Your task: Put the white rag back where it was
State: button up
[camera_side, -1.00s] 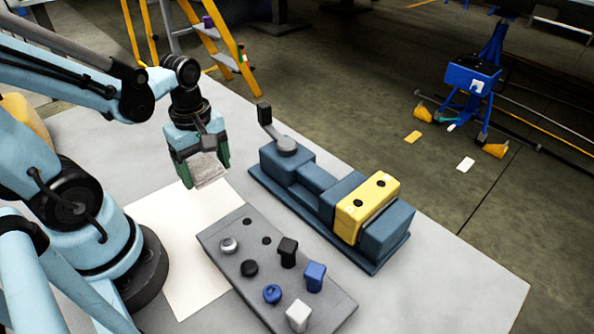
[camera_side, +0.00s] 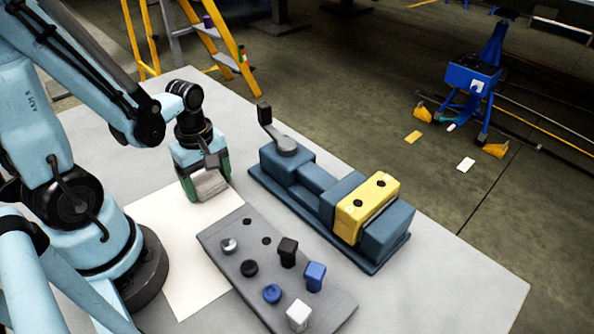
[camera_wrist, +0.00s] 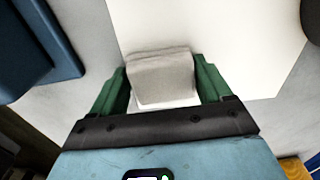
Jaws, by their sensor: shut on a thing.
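The white rag (camera_side: 209,185) looks like a folded, light grey-white block of cloth. My gripper (camera_side: 206,187) is shut on it, with a green finger on each side. In the wrist view the rag (camera_wrist: 162,78) sits between the two green fingers of my gripper (camera_wrist: 163,88). The rag is low over the far end of a white sheet (camera_side: 185,265) on the table, near the sheet's edge. I cannot tell whether it touches the surface.
A grey board (camera_side: 232,287) with several pegs and knobs lies just in front of my gripper. A blue vise (camera_side: 320,180) with a yellow block (camera_side: 367,208) stands to the right. The grey table (camera_side: 460,285) is bare at the right front.

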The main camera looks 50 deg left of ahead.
aim_at(207, 178)
jog(key=shift+f, duration=0.15)
jog(key=o, duration=1)
jog(key=shift+o, duration=0.2)
jog(key=shift+r, duration=6.1)
jog(key=w+d+r+m+t, duration=0.1)
jog(key=w+d+m+t, duration=0.6)
jog(key=m, duration=1.1)
jog(key=shift+r, duration=0.35)
